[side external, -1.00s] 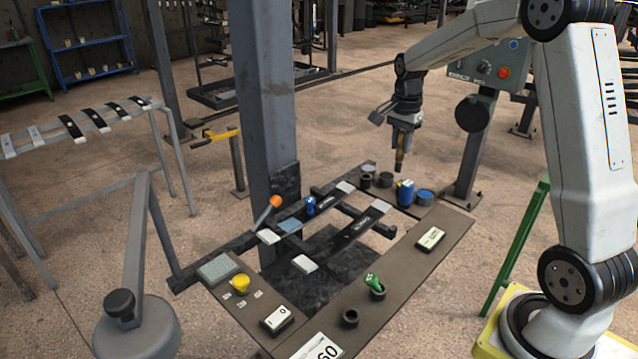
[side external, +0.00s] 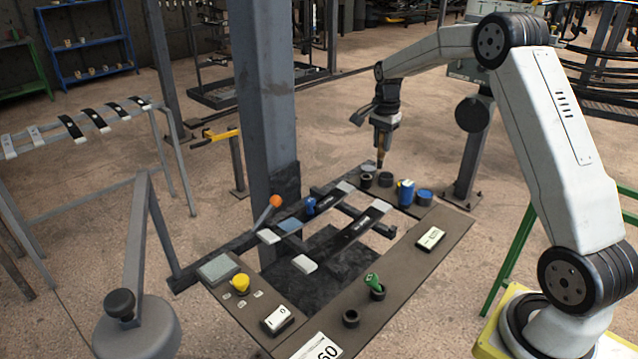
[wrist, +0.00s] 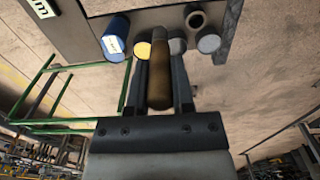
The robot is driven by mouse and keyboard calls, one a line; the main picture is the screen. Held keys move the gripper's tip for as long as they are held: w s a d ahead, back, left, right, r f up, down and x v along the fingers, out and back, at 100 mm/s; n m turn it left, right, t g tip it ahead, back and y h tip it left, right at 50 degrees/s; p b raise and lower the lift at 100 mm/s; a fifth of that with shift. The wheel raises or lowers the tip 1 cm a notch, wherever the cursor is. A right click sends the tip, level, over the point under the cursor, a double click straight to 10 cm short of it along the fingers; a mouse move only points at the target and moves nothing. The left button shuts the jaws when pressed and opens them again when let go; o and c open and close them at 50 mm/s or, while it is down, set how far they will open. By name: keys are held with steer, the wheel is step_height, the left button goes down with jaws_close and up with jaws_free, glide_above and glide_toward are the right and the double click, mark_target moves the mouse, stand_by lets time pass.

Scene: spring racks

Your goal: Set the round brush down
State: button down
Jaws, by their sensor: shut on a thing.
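My gripper (side external: 382,140) is shut on the round brush, a brown, roughly cylindrical piece that points down from the jaws. The brush (wrist: 159,80) fills the middle of the wrist view between the two fingers. In the side view its lower end (side external: 380,161) is above the far end of the bench, close over the small dark cups (side external: 386,180). In the wrist view that end overlaps the gap between a yellow-topped cup (wrist: 142,49) and a grey round one (wrist: 177,46). I cannot tell whether it touches anything.
A thick grey post (side external: 262,100) rises left of my gripper. An orange-knobbed lever (side external: 275,201) stands near the post.

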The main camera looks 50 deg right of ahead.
steer(key=w+d+f, duration=0.2)
steer(key=w+f, duration=0.3)
steer(key=f, duration=0.1)
stand_by(0.3)
steer(key=shift+w+d, duration=0.1)
steer(key=shift+w, duration=0.05)
steer(key=shift+w+f, duration=0.2)
steer(key=shift+f, duration=1.6)
steer(key=shift+c, duration=2.4)
jaws_free()
steer(key=shift+f, duration=0.1)
step_height(320, 180, up, 12)
